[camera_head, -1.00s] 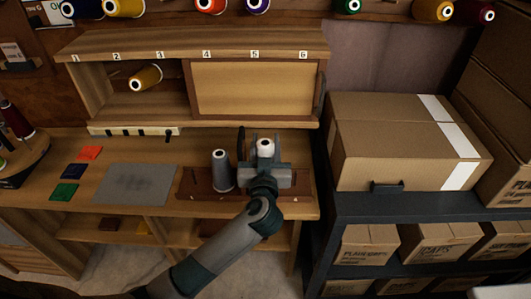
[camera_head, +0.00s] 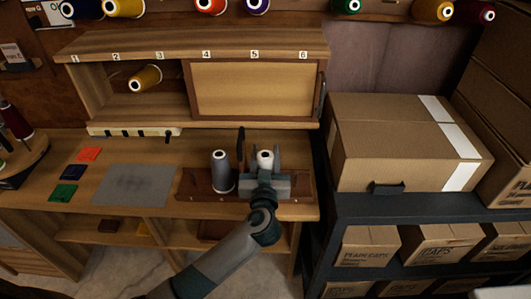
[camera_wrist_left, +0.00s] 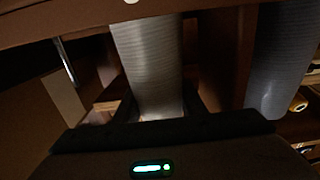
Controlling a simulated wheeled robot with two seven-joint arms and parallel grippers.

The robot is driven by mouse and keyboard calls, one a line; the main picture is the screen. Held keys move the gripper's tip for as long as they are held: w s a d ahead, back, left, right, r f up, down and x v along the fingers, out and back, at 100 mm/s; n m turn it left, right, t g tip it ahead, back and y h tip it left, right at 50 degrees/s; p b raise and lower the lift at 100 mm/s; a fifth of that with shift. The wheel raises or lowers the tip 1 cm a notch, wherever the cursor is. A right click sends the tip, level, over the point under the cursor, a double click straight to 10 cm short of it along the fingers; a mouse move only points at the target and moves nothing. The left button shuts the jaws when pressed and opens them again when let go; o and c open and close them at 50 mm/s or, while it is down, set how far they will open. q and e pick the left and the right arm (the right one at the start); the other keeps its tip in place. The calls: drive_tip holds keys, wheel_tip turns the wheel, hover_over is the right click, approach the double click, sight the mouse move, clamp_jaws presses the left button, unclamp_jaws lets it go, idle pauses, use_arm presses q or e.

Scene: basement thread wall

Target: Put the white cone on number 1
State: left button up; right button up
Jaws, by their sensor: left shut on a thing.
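The white cone (camera_head: 265,160) stands upright at the right part of the brown rack on the bench, between the fingers of my left gripper (camera_head: 265,171). The gripper is shut on it; in the left wrist view the ribbed cone (camera_wrist_left: 148,65) fills the space ahead of the dark gripper body. The number 1 label (camera_head: 75,58) is at the left end of the shelf's front edge, above an open bay. My right gripper is out of view.
A grey cone (camera_head: 222,172) stands close left of my gripper. A yellow cone (camera_head: 146,78) lies in the open shelf bay near numbers 2 and 3. A sliding panel (camera_head: 252,90) covers the bays under 4 to 6. A cardboard box (camera_head: 385,160) stands right.

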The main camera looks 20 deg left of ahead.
use_arm(q)
drive_tip(key=o, duration=1.2)
drive_tip(key=shift+c, duration=0.2)
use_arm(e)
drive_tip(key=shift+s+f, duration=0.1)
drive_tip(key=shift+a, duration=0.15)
use_arm(q)
drive_tip(key=shift+s+d, duration=0.1)
drive_tip(key=shift+s, duration=0.15)
drive_tip(key=shift+s+d, duration=0.1)
drive_tip(key=shift+s, duration=0.2)
drive_tip(key=v, duration=1.1)
drive_tip(key=shift+r, duration=0.2)
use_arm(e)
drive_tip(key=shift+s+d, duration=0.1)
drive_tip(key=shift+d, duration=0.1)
